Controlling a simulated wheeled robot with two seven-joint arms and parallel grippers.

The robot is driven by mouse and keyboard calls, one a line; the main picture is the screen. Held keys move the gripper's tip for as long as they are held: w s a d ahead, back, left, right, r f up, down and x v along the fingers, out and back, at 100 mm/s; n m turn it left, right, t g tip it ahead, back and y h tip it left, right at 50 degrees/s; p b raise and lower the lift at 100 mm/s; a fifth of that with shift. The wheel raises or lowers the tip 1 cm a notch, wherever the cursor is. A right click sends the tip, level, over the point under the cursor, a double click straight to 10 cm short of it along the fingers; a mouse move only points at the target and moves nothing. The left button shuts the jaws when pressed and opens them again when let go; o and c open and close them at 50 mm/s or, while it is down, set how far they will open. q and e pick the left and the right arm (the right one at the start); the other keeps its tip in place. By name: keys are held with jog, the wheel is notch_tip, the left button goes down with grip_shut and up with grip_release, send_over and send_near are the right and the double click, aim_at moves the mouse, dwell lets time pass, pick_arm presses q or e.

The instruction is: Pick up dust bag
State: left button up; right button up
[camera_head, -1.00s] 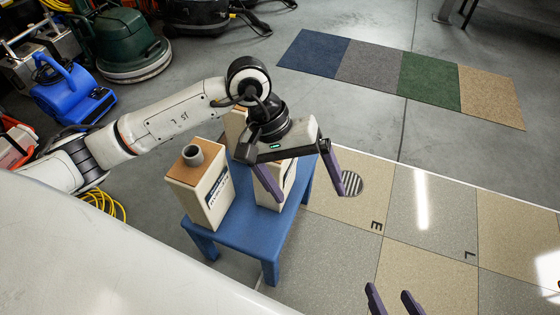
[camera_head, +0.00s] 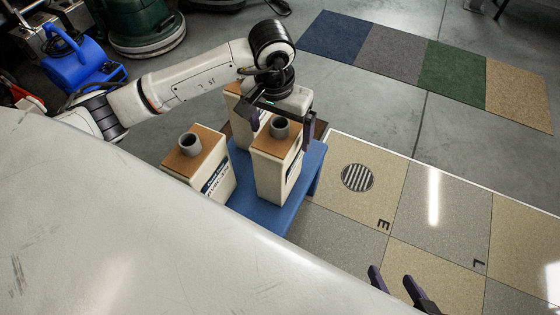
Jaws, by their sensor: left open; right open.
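Three cream dust bags with brown tops stand upright on a blue table (camera_head: 314,160). The left one (camera_head: 205,165) and the front right one (camera_head: 272,175) each show a grey round collar. The rear one (camera_head: 240,105) is partly hidden behind my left arm and gripper. My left gripper (camera_head: 279,128) is open above the top of the front right dust bag. My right gripper (camera_head: 392,275) is open and empty at the bottom edge, over the floor.
A large pale surface (camera_head: 130,240) fills the lower left and hides part of the blue table. A blue blower (camera_head: 80,62) and a green floor machine (camera_head: 145,25) stand at the upper left. Carpet samples (camera_head: 385,60) lie at the back. The tiled floor at right is clear.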

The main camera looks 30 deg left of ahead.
pick_arm(q)
notch_tip(320, 180, down, 4)
jog(key=shift+w+f+b, duration=0.1)
jog(key=shift+w+b, duration=0.05)
jog(key=shift+b, duration=0.3)
jog(key=c, duration=1.4)
